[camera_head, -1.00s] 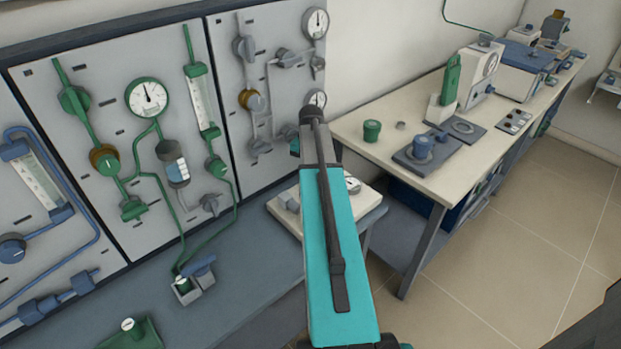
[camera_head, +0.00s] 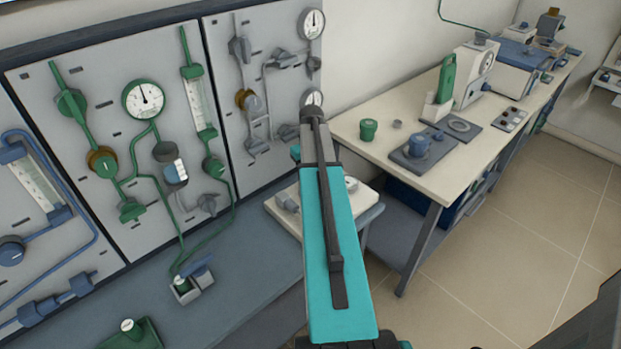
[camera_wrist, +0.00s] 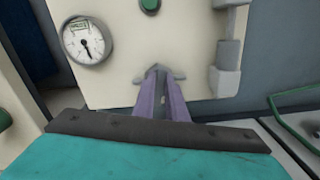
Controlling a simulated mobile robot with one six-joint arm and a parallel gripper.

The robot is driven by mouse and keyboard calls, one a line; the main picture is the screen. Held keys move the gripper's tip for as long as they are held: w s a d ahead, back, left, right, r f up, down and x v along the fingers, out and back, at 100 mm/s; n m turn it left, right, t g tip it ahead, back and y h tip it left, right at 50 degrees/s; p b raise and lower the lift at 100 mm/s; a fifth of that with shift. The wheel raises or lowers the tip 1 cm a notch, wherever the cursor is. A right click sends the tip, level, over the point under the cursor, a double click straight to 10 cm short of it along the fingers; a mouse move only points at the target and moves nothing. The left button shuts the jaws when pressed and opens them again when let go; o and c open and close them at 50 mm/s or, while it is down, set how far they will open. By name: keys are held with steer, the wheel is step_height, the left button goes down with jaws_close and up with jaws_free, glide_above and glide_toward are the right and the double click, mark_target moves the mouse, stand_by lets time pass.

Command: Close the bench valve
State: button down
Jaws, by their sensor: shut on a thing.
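In the wrist view my gripper (camera_wrist: 160,84) reaches to a cream surface (camera_wrist: 117,84) and is shut on a small grey handle (camera_wrist: 178,74). The handle's ends show on both sides of the fingertips, and its middle is hidden between them. I take it to be the bench valve's handle, though the valve body is not clear. In the head view my teal forearm covers the gripper and whatever it holds. The arm points at the small cream-topped stand (camera_head: 372,213) between the wall panel and the long bench.
The head view shows valve panels (camera_head: 120,115) at left and a crowded bench (camera_head: 360,150) at right. Floor is clear at lower right.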

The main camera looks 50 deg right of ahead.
steer(key=shift+d+n, duration=0.2)
steer(key=shift+n, duration=1.3)
steer(key=c, duration=1.8)
jaws_free()
steer(key=shift+r, duration=0.1)
step_height(320, 180, up, 14)
steer(key=b, duration=0.2)
steer(key=shift+s+f, duration=0.2)
